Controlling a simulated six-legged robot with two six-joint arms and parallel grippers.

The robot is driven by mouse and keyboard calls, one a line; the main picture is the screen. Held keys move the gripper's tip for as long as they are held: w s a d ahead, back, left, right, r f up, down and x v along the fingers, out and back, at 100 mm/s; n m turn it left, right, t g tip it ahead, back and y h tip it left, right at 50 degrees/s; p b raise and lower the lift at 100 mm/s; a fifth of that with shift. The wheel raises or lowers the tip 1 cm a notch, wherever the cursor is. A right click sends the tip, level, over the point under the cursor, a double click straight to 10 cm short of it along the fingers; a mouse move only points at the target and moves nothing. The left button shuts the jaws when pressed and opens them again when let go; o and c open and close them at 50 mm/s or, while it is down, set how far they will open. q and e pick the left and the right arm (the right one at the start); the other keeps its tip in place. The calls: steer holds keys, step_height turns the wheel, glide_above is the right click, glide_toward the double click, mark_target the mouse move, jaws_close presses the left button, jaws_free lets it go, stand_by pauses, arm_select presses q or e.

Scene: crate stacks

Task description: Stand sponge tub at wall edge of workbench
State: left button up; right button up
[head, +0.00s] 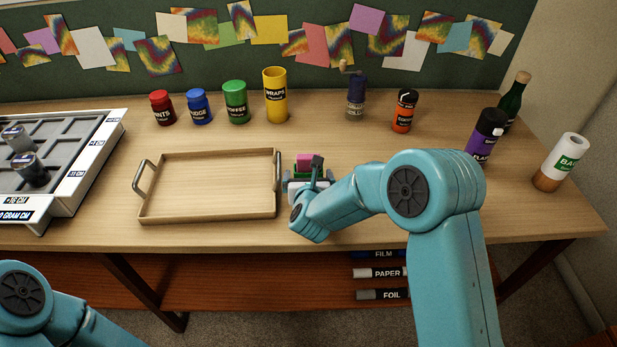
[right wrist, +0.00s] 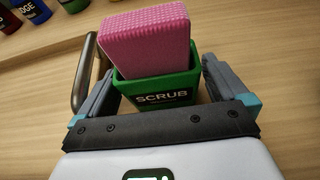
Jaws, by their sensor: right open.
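The sponge tub is a small green tub labelled SCRUB (right wrist: 165,92) with a pink sponge (right wrist: 147,42) standing out of its top. In the head view the pink sponge (head: 304,159) shows just right of the wooden tray, with the tub mostly hidden by my wrist. My right gripper (right wrist: 160,85) is open, with one finger on each side of the tub; a gap shows at the left finger, and contact at the right cannot be told. The workbench (head: 330,130) has its wall edge at the back, below the green board. My left gripper is out of view.
A wooden tray (head: 208,217) with handles lies left of the tub. Red (head: 162,108), blue (head: 199,107), green (head: 236,103) and yellow (head: 275,96) containers line the back, with a grinder (head: 355,97) and orange jar (head: 404,112). Bare bench lies between yellow container and grinder.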

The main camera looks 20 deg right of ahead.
steer(key=x, duration=0.2)
steer(key=shift+w+d+f, duration=0.1)
steer(key=shift+w+f, duration=0.05)
steer(key=shift+w, duration=0.15)
steer(key=c, duration=0.9)
